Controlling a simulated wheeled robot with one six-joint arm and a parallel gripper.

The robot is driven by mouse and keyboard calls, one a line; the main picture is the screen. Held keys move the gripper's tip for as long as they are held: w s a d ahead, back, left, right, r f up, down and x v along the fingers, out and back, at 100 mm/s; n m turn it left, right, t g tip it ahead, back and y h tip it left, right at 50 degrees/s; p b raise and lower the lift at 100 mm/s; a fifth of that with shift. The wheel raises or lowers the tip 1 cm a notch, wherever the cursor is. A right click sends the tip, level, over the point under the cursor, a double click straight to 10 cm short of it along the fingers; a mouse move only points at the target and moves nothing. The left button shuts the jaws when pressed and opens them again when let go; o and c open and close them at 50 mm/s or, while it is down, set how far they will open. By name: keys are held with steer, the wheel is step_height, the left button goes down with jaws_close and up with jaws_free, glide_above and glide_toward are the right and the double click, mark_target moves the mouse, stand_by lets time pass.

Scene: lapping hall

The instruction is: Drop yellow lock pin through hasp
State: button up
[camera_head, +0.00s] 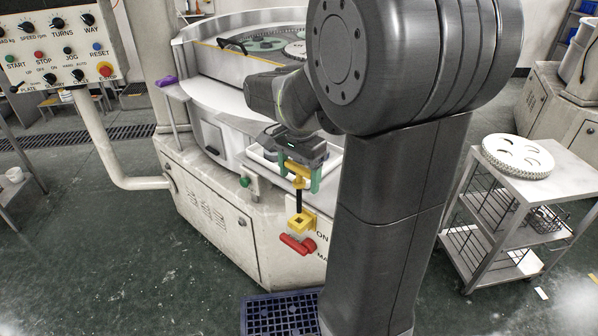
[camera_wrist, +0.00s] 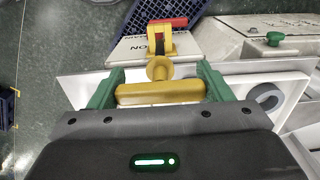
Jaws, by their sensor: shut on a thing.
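My gripper (camera_head: 299,178) has green fingers and is shut on the yellow handle of the lock pin (camera_head: 297,169). The pin hangs upright, with its dark shaft pointing down. The yellow hasp (camera_head: 301,221) sits on the front of the machine cabinet, directly below the pin, beside a red lever (camera_head: 297,244). The shaft's lower end meets the hasp's top in the head view; I cannot tell whether it is inside the hole. In the wrist view the pin's crossbar (camera_wrist: 160,93) lies between the fingers, and the hasp (camera_wrist: 160,38) shows beyond it, partly hidden by the pin.
The white lapping machine (camera_head: 210,190) stands behind the hasp, with a pale tray (camera_head: 262,159) beside my gripper. A blue crate (camera_head: 280,314) lies on the floor below. A steel cart (camera_head: 535,192) stands at right, and a control panel (camera_head: 60,50) at upper left.

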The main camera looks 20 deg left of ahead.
mark_target(299, 209)
steer(key=shift+f+b, duration=1.85)
steer(key=shift+f, duration=1.05)
steer(key=shift+f+b, duration=1.65)
steer(key=shift+f, duration=1.35)
steer(key=o, duration=1.1)
steer(key=shift+o, duration=0.2)
steer(key=shift+r, duration=0.1)
step_height(299, 209, up, 14)
steer(key=shift+f, duration=0.2)
step_height(299, 209, down, 14)
steer(key=shift+r, duration=0.25)
steer(key=shift+r+p, duration=0.3)
steer(key=shift+p, duration=0.05)
